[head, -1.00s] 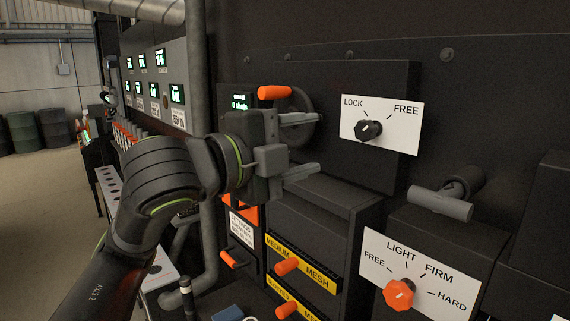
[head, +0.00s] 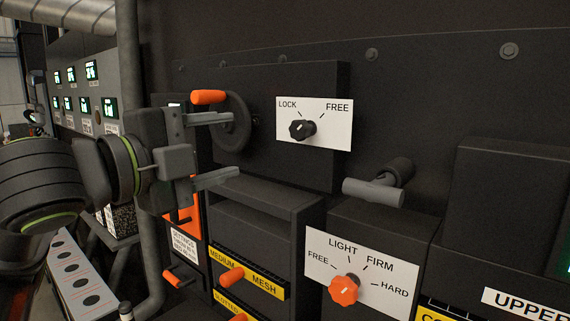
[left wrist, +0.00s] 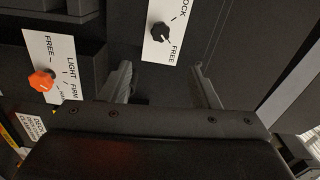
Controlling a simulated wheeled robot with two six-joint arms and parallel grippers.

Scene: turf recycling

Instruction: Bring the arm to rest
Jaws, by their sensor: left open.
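My left gripper (head: 218,150) is open and empty, in front of the dark machine panel. Its two fingers point right, one above the other, left of the LOCK/FREE plate. In the left wrist view the fingers (left wrist: 160,85) are spread wide with nothing between them. The black LOCK/FREE knob (head: 302,129) sits on a white plate, apart from the fingers; it also shows in the left wrist view (left wrist: 160,33). The orange FREE/LIGHT/FIRM/HARD knob (head: 344,290) is lower right, also in the left wrist view (left wrist: 41,81). My right gripper is not in view.
A handwheel (head: 234,125) with an orange grip (head: 208,97) is just behind the left gripper. A grey T-handle (head: 374,192) juts out at right. Orange handles (head: 232,277) stick out by the MESH labels below. A vertical pipe (head: 147,240) stands near my arm.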

